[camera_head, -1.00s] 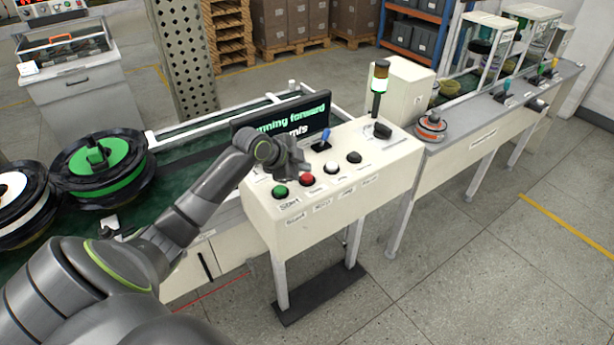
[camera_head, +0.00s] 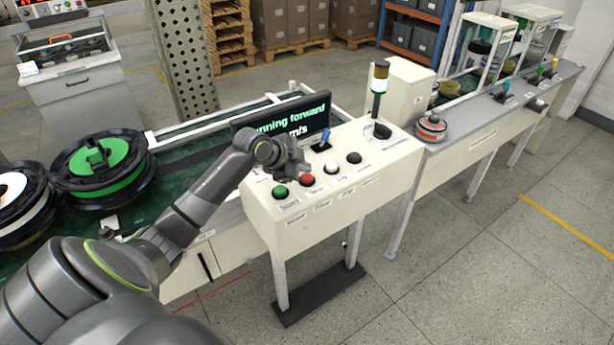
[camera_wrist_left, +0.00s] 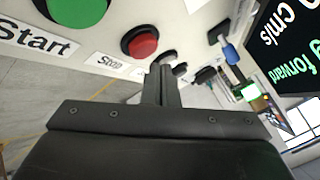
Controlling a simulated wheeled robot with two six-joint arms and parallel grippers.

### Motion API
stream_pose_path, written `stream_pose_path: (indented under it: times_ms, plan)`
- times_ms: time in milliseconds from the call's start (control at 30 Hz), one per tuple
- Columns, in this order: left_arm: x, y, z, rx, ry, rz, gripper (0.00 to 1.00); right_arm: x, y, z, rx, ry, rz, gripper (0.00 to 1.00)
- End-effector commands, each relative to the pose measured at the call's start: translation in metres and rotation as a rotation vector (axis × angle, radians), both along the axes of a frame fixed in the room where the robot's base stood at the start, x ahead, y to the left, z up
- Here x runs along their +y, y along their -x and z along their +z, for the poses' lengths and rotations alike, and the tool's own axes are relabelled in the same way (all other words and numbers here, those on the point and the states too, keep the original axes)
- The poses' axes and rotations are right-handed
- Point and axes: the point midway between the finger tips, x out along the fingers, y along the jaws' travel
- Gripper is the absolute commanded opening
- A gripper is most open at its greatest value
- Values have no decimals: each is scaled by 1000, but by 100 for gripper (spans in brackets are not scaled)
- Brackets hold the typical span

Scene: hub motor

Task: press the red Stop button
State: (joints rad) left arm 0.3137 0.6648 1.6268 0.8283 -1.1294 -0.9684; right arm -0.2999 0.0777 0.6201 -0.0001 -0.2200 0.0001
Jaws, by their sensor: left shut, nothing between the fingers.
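The red Stop button (camera_head: 306,180) is on the cream control box (camera_head: 330,208), between the green Start button (camera_head: 280,192) and a white button (camera_head: 331,167). In the left wrist view the red button (camera_wrist_left: 139,42) sits above a label reading Stop. My left gripper (camera_head: 299,168) is shut and empty, just above and behind the red button in the head view. In the wrist view its closed fingers (camera_wrist_left: 161,84) are below and right of the red button. I cannot tell whether they touch it. My right gripper is not in view.
A black button (camera_head: 354,158), a blue-handled lever (camera_head: 324,139) and a signal tower (camera_head: 379,90) are on the box. A screen (camera_head: 290,120) reading running forward stands behind.

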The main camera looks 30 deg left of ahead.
Motion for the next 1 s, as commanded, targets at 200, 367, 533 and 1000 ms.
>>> stream_pose_path:
  times_ms: [200, 367, 533, 1000]
  plan:
    - [0, 0, 0, 0, 0, 0, 0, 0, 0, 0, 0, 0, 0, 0]
    - [0, 0, 0, 0, 0, 0, 0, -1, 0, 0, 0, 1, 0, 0]
    - [0, 0, -2, 0, 0, 0, 0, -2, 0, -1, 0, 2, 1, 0]
    - [0, 0, -8, 0, 0, 0, 0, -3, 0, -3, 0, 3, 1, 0]
